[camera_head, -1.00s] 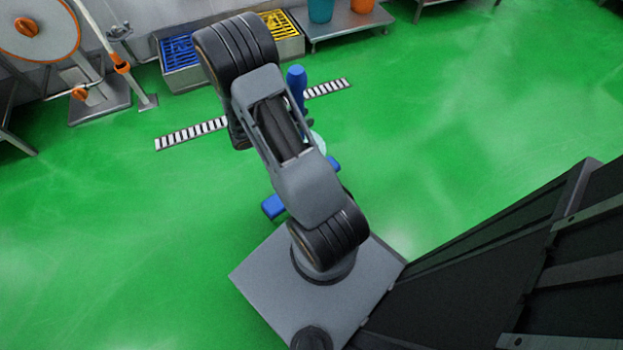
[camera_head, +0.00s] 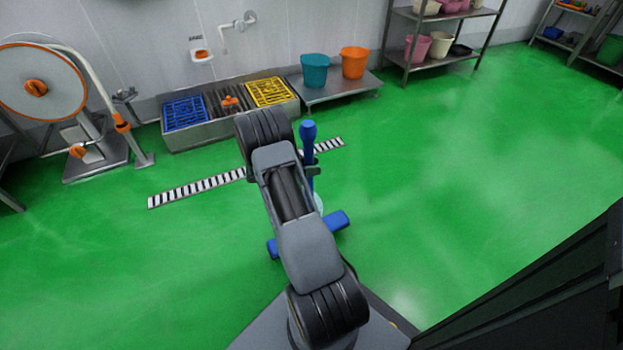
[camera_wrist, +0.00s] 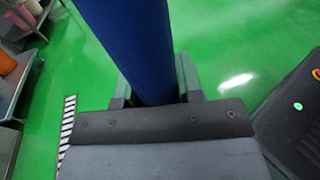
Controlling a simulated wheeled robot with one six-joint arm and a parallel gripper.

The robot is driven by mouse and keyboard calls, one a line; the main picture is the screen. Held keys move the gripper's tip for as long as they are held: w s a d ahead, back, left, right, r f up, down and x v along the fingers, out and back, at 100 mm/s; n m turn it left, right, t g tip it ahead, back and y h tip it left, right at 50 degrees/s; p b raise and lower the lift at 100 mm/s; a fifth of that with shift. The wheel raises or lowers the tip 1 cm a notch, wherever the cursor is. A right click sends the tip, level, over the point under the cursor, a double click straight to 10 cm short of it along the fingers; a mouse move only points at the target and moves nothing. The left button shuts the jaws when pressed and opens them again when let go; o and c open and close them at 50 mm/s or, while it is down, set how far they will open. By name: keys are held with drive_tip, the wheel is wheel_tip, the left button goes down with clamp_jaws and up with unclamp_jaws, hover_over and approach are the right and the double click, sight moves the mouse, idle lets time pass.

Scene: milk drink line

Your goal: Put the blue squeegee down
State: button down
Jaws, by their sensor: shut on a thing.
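The blue squeegee (camera_head: 308,152) is held upright in front of me, its round-topped handle rising beside my arm. Its wide blue head (camera_head: 337,221) is low down and partly hidden behind my arm, with a pale part just above it. My gripper (camera_head: 312,172) is shut around the handle and mostly hidden by my arm. In the wrist view the thick blue shaft (camera_wrist: 135,45) passes between the two grey fingers of my gripper (camera_wrist: 155,85). I cannot tell whether the head touches the floor.
A slotted floor drain (camera_head: 200,188) crosses the green floor beyond the squeegee. A low metal platform with blue (camera_head: 184,112) and yellow (camera_head: 270,92) grates stands at the wall. A teal bucket (camera_head: 315,70) and an orange bucket (camera_head: 354,62) are right of it. Floor to the right is clear.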

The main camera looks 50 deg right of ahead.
wheel_tip(320, 180, down, 7)
drive_tip(key=w+d+b, duration=0.2)
drive_tip(key=b, duration=0.2)
drive_tip(key=shift+w, duration=0.3)
drive_tip(key=shift+d, duration=0.1)
drive_tip(key=c, duration=0.8)
unclamp_jaws()
drive_tip(key=shift+f, duration=0.15)
drive_tip(key=shift+o, duration=0.2)
